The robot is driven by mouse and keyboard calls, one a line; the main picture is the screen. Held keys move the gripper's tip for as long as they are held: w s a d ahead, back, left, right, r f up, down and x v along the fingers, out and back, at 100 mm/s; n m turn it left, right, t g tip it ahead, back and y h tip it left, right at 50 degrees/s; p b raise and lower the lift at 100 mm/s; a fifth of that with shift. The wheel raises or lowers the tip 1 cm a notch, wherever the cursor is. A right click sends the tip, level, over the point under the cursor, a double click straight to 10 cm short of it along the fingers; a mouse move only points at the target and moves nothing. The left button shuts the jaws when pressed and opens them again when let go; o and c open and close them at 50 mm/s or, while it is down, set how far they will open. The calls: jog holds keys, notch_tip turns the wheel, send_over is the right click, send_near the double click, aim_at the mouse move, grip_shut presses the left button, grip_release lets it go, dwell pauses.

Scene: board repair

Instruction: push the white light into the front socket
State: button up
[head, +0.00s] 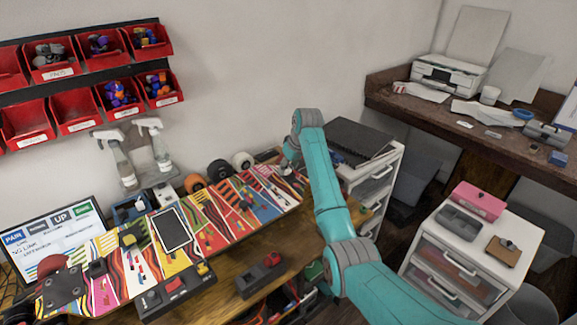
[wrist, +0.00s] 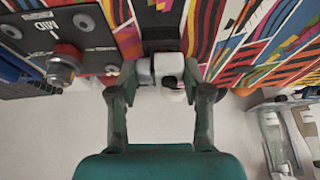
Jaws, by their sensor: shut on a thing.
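In the wrist view, a small white block with a dark face, which looks like the white light (wrist: 167,68), sits between the fingertips of my gripper (wrist: 153,76). The gripper is shut on it. The light is close against the striped board (wrist: 232,38), by a dark fitting (wrist: 160,38) that may be the front socket. I cannot tell whether the light is seated in it. In the head view my gripper (head: 289,165) is at the far right end of the striped board (head: 232,222); the light and socket are not clear there.
A dark panel marked MID with a red and silver knob (wrist: 64,63) is beside the gripper in the wrist view. Wheels (head: 219,170), a tablet (head: 172,229) and spray bottles (head: 117,160) are left along the bench. A drawer cabinet (head: 372,180) stands right of it.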

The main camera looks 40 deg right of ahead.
jog(key=shift+f, duration=0.1)
jog(key=o, duration=1.5)
jog(key=shift+o, duration=0.2)
jog(key=shift+r, duration=1.7)
jog(key=shift+r, duration=2.85)
